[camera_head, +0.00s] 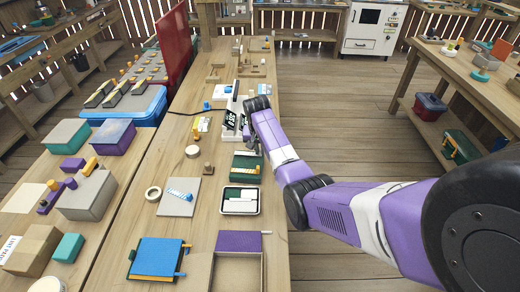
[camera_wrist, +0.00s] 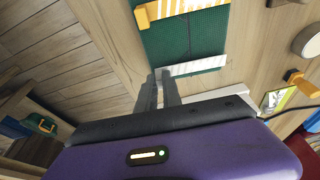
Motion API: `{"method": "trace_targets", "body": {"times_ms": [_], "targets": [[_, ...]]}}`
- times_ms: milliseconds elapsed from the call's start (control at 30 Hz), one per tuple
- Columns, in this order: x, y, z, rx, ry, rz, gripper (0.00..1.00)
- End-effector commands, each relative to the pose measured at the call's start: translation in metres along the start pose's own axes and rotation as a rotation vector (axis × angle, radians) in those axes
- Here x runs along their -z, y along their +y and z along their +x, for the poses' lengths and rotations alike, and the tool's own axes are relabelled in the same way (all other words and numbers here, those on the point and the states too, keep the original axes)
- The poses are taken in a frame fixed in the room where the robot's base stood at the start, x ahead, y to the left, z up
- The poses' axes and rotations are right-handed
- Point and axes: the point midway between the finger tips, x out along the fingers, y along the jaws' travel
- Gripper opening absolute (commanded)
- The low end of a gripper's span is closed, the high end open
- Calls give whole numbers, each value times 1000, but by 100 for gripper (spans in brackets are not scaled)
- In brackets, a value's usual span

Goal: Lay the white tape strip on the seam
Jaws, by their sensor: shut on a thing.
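A green box (camera_head: 237,161) stands on the workbench, below my wrist in the head view. In the wrist view its green top (camera_wrist: 165,45) fills the upper middle, with a thin dark seam line (camera_wrist: 187,34) across it. A white-and-orange striped strip (camera_wrist: 188,6) with an orange end lies at its far edge. My gripper (camera_wrist: 164,74) is shut on a white tape strip (camera_wrist: 198,66), which shows at the fingertips over the near edge of the green top. Whether the strip touches the top I cannot tell. In the head view the fingers are hard to make out.
A dark-rimmed tray (camera_head: 224,211) with white and green pieces stands just in front of the green box. A grey slab (camera_head: 170,205), a tape ring (camera_head: 153,193) and a blue book (camera_head: 157,257) lie nearby. Bare bench shows between them.

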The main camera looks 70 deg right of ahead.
Motion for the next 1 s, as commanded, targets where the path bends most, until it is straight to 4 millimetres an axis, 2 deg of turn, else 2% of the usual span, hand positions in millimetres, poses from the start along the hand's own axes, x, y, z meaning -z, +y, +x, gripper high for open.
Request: {"method": "trace_targets", "body": {"times_ms": [1000], "targets": [[-2,0,6,0,0,0,0]]}}
